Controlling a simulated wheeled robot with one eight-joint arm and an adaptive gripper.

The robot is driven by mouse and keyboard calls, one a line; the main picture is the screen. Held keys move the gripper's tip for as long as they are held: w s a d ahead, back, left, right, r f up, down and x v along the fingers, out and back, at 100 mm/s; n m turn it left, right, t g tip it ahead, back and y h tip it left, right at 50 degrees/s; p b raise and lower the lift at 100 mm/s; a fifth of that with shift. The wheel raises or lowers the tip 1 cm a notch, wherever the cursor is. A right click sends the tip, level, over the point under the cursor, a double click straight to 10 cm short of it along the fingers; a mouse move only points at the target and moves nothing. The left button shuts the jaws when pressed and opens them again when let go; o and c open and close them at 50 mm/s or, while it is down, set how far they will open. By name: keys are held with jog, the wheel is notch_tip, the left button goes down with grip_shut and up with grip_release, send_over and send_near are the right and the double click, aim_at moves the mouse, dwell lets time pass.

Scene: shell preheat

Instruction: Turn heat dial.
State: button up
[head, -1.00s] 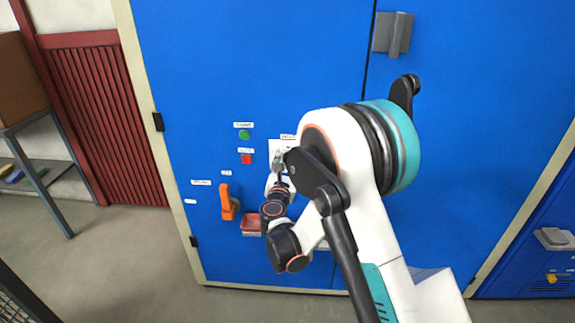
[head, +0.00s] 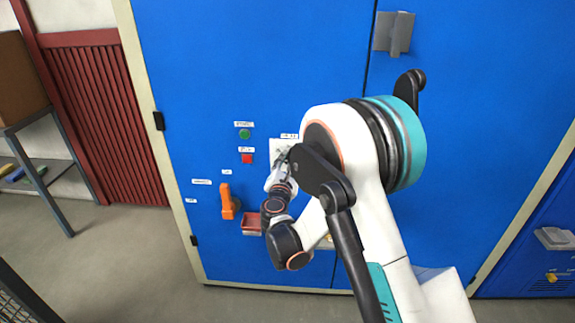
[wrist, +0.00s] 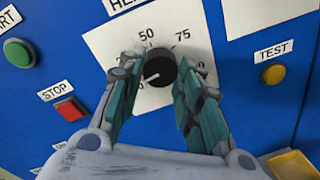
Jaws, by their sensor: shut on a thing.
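The heat dial (wrist: 160,62) is a round black knob on a white scale plate (wrist: 110,42), with 50 and 75 readable in the wrist view. A pale mark on the knob points to the lower left. My gripper (wrist: 158,75) has one finger on each side of the knob and is shut on it. In the head view my gripper (head: 281,168) is at the white plate (head: 276,146) on the blue cabinet door. There my gripper and arm hide the knob.
A green START button (wrist: 18,52), a red STOP button (wrist: 70,109) and a yellow TEST button (wrist: 273,74) flank the plate. An orange handle (head: 227,202) and a red tray (head: 251,224) are lower left on the door. A grey latch (head: 393,32) is at upper right.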

jog(key=m, duration=0.5)
jog(key=shift+y, duration=0.3)
jog(key=m, duration=0.4)
jog(key=shift+d+m, duration=0.1)
jog(key=shift+m, duration=0.2)
jog(key=m, duration=0.4)
jog(key=shift+y, duration=0.3)
jog(key=shift+s+d+m+y, duration=0.1)
jog(key=shift+m+y, duration=0.2)
jog(key=shift+m, duration=1.9)
jog(key=o, duration=1.1)
jog(key=shift+r, duration=0.1)
